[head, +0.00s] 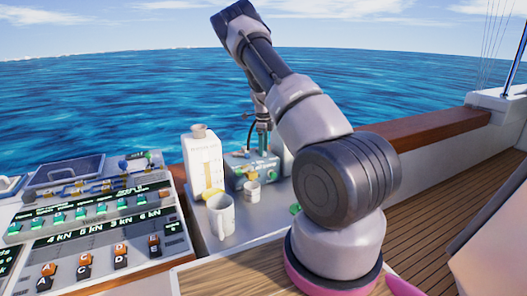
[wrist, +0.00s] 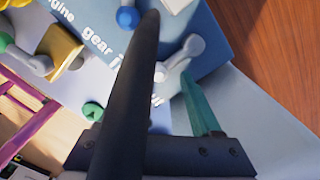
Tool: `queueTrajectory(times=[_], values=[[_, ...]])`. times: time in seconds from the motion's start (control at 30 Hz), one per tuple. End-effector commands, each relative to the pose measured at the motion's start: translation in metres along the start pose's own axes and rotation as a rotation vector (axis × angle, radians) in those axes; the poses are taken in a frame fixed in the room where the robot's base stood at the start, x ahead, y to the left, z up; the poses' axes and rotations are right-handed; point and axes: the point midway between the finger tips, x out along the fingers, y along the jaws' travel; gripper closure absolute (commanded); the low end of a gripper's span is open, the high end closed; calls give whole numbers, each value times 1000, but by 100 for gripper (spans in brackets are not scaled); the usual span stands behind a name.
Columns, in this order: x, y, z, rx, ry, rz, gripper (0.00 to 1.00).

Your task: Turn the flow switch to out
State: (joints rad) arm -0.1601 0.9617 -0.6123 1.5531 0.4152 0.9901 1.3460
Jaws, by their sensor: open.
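In the head view a blue-grey engine box (head: 236,181) with small fittings on top sits on the counter beyond the mug. My gripper (head: 263,143) points down over it, partly hidden by fittings. In the wrist view the blue panel (wrist: 203,28) carries white lettering reading "gear" and part of "engine"; other words are covered. A pale grey lever-like switch (wrist: 187,52) lies between or just below my open fingers (wrist: 168,45). Contact is unclear, and the dark finger hides part of the panel. I cannot read a flow label or the switch's setting.
A white carton (head: 203,165), a white mug (head: 221,216) and a small cup (head: 252,194) stand close by. A control console (head: 90,222) is at left. A wooden rail (head: 420,131) runs behind.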

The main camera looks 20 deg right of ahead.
Motion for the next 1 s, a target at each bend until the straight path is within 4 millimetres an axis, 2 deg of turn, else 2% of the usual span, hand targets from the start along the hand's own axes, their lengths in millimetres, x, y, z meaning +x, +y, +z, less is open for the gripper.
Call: queueTrajectory(times=[0.13,0.43,0.57,0.6,1.0], values=[[11,0,0,0,0,0,35],[12,0,0,0,-1,0,35],[12,0,0,0,-1,0,84],[12,0,0,0,-1,0,100],[12,0,1,-16,-2,1,100]])
